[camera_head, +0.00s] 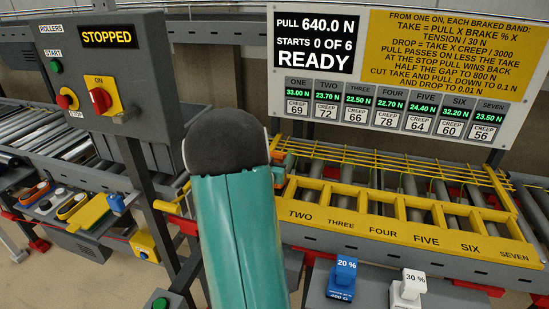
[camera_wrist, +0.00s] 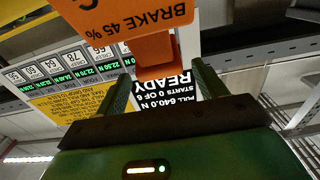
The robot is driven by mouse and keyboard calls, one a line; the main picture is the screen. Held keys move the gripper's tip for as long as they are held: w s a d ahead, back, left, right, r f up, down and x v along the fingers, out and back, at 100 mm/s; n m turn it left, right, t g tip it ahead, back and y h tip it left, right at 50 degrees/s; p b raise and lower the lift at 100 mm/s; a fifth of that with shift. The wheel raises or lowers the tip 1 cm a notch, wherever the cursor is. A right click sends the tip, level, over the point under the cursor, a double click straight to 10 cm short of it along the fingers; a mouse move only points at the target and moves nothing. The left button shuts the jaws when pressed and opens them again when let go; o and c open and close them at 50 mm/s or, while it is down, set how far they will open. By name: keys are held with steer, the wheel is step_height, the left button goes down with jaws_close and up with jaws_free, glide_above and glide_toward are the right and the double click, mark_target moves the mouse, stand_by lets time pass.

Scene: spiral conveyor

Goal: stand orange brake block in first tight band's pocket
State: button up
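An orange brake block marked BRAKE 45 % (camera_wrist: 122,17) fills the top of the wrist view, upside down. The yellow pocket rack (camera_head: 392,233) lies over the conveyor, lettered TWO to SEVEN; the pocket for ONE is hidden behind my arm. The sign (camera_head: 312,45) reads PULL 640.0 N, STARTS 0 OF 6, READY. Band ONE reads 33.00 N.
A blue 20 % block (camera_head: 342,278) and a white 30 % block (camera_head: 408,289) stand in front of the rack. The control box (camera_head: 105,75) reads STOPPED, and its post rises left of my arm. A parts tray (camera_head: 90,232) is at left.

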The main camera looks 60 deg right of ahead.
steer(key=shift+a+f, duration=0.1)
steer(key=shift+f, duration=0.6)
steer(key=shift+r, duration=0.25)
steer(key=shift+w+a+r, duration=0.1)
steer(key=s+a, duration=0.2)
steer(key=a, duration=0.9)
steer(key=w+a+r+n+t+y, duration=0.4)
steer(key=w+a+t+y, duration=0.2)
steer(key=w+a, duration=0.55)
steer(key=w+a+r+n+t+y, duration=0.1)
steer(key=w+a+n+y, duration=0.2)
steer(key=a, duration=0.5)
steer(key=w+a+r+n+t+y, duration=0.15)
steer(key=a+y, duration=0.25)
steer(key=a, duration=0.4)
steer(key=s+a+r+n+g+y, duration=0.1)
steer(key=s+a+n+y, duration=0.15)
steer(key=a, duration=0.45)
steer(key=s+a+r+n+g+y, duration=0.1)
steer(key=s+a+n+g+y, duration=0.15)
steer(key=a, duration=0.45)
steer(key=s+a+n+g, duration=0.2)
steer(key=s+a+n, duration=0.1)
steer(key=s, duration=0.6)
steer(key=shift+s+a, duration=0.4)
steer(key=shift+a, duration=0.5)
